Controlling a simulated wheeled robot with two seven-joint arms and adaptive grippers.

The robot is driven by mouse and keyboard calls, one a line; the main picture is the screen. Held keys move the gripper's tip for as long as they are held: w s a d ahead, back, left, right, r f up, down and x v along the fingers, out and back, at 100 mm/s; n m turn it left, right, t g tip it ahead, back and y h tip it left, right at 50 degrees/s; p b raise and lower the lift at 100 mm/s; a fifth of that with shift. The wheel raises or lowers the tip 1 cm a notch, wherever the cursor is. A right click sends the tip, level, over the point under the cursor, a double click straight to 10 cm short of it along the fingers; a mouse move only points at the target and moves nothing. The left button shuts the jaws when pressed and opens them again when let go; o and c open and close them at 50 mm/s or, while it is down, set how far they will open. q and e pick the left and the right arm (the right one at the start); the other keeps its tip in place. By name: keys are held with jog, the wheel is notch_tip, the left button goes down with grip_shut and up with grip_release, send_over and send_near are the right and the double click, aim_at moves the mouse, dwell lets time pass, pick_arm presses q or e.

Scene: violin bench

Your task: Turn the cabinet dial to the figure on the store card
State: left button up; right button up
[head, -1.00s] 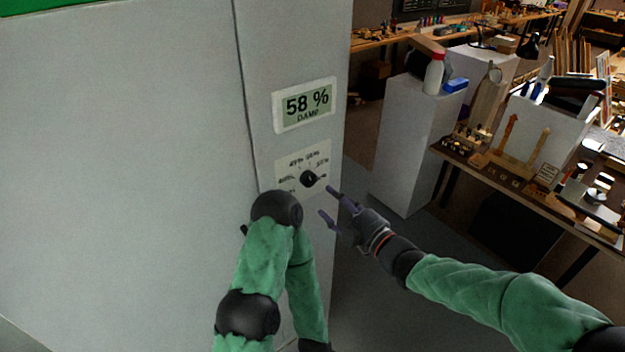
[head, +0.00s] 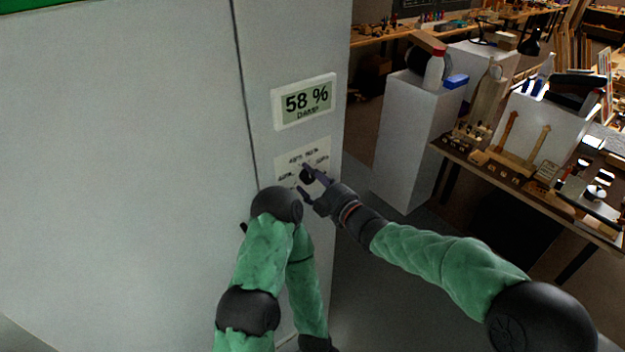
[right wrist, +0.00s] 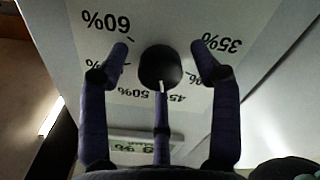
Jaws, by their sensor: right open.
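The cabinet dial is a small black knob (head: 306,176) on a pale scale plate (head: 318,150) on the cabinet front. In the right wrist view the knob (right wrist: 160,66) sits between my open fingers, with the figures upside down around it; 60%, 50%, 45% and 35% can be read, others are partly covered. A short pale mark on the knob points towards the gap between 50% and 45%. My right gripper (head: 308,182) is open around the knob; contact cannot be told. A display (head: 304,101) above reads 58 % DAMP. My left gripper is out of view. I cannot make out a store card.
The grey cabinet (head: 120,150) fills the left side. My left arm stands in front of it, below the dial. A grey pedestal (head: 412,145) with a white, red-capped bottle (head: 434,70) and a cluttered workbench (head: 500,170) stand at the right.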

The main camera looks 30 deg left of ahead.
jog(key=c, duration=1.1)
jog(key=shift+c, duration=0.2)
